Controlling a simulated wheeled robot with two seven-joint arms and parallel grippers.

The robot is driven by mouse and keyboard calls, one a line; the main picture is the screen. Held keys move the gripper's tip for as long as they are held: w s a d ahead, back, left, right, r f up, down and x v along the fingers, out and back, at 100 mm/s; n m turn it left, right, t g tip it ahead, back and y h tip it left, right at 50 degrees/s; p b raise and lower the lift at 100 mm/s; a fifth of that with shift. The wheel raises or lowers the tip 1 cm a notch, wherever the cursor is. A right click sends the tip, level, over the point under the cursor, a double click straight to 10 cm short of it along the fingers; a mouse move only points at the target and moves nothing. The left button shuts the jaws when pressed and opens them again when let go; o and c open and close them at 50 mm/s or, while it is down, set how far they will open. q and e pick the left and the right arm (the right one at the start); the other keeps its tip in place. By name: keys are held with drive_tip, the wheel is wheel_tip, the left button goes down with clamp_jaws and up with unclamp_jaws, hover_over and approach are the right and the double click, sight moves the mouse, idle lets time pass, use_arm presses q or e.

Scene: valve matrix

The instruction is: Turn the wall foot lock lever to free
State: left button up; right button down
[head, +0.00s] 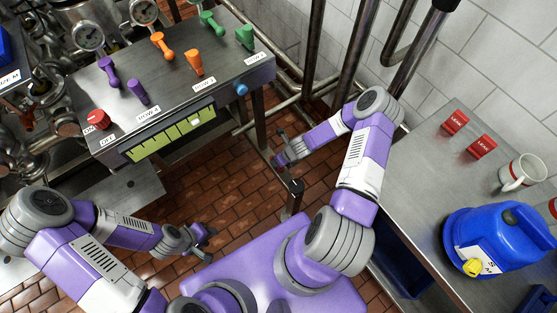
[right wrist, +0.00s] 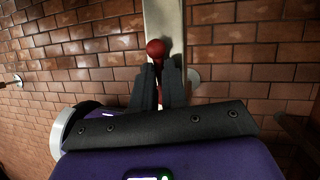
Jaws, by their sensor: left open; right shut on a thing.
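In the right wrist view a lever with a round red knob (right wrist: 155,48) stands in front of a pale metal strip (right wrist: 165,15). My right gripper (right wrist: 160,80) is shut on this lever just below the knob, and its fingers hide most of the shaft. In the head view my right gripper (head: 281,157) is low down beside the panel stand's leg, and the lever cannot be made out there. Free and locked marks are not visible. My left gripper (head: 203,239) is open and empty above the tiled floor.
The valve panel (head: 130,100) with purple, orange and green handles and a red knob (head: 97,119) stands at upper left. A metal table (head: 415,185) at right holds red LEAK tags (head: 454,122), a white mug (head: 521,171) and a blue canister (head: 500,235). Pipes rise along the tiled wall.

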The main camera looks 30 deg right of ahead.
drive_tip(key=n, duration=0.1)
drive_tip(key=n+y+p, duration=0.1)
drive_tip(key=n, duration=0.1)
drive_tip(key=shift+a+r+g, duration=0.1)
drive_tip(key=shift+a+g, duration=0.2)
drive_tip(key=shift+g, duration=0.1)
drive_tip(key=n, duration=0.1)
drive_tip(key=n+g, duration=0.1)
drive_tip(key=shift+a+n+y, duration=0.25)
drive_tip(key=shift+n+y, duration=0.05)
drive_tip(key=shift+n, duration=0.1)
drive_tip(key=n, duration=0.1)
drive_tip(key=n+g, duration=0.1)
drive_tip(key=n, duration=0.1)
drive_tip(key=shift+s+a+n+g+y, duration=0.25)
drive_tip(key=shift+a+n+g+y, duration=0.05)
drive_tip(key=shift+s+a+n+g+b, duration=0.15)
drive_tip(key=shift+n+g, duration=0.25)
drive_tip(key=shift+n, duration=0.55)
drive_tip(key=shift+s+a+n+g+b, duration=0.15)
drive_tip(key=shift+n+g, duration=0.25)
drive_tip(key=shift+n, duration=0.55)
drive_tip(key=c, duration=1.2)
unclamp_jaws()
drive_tip(key=shift+o, duration=0.2)
drive_tip(key=p+v, duration=0.2)
drive_tip(key=v, duration=0.5)
drive_tip(key=shift+r, duration=0.2)
